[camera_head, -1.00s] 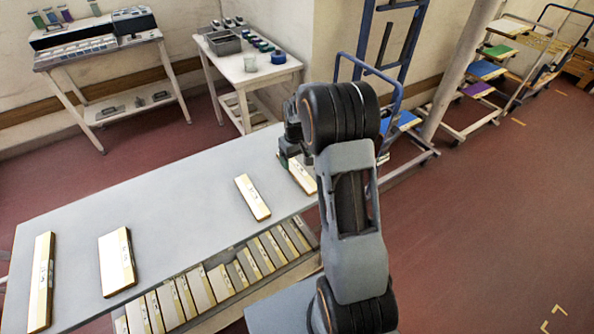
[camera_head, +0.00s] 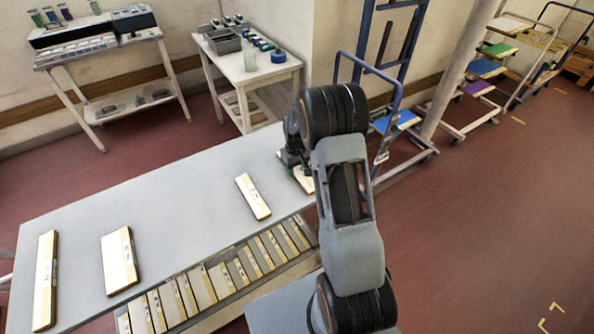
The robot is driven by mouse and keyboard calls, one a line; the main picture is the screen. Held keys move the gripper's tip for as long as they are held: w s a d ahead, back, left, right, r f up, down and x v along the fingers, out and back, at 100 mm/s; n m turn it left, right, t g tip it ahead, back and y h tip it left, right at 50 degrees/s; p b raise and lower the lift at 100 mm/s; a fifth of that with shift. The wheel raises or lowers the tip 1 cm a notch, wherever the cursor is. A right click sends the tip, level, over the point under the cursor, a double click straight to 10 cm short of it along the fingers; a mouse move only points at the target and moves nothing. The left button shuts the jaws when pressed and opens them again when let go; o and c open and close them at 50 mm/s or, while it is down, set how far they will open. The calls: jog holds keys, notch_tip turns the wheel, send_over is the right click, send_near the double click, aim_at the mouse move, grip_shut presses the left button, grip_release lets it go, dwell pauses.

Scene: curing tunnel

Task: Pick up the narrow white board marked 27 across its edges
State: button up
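Several white boards with tan edges lie flat on the long grey table (camera_head: 175,195). A long narrow one (camera_head: 45,285) is at the far left, a wider one (camera_head: 116,262) beside it, and a short narrow one (camera_head: 252,196) right of the middle. Another board (camera_head: 307,184) near the table's right end is mostly hidden behind my arm and gripper. Their marks are too small to read, so I cannot tell which is 27. My gripper (camera_head: 291,163) is low over that right-hand board. Its fingers are hidden, so I cannot tell whether it is open or touching the board.
A shelf under the table's front edge holds a row of several boards (camera_head: 205,285). A white side table (camera_head: 270,72) with small containers stands behind. A blue-framed trolley (camera_head: 385,75) stands beyond my arm. Open red floor (camera_head: 480,230) lies to the right.

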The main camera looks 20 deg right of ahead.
jog(key=c, duration=0.4)
jog(key=shift+r, duration=0.1)
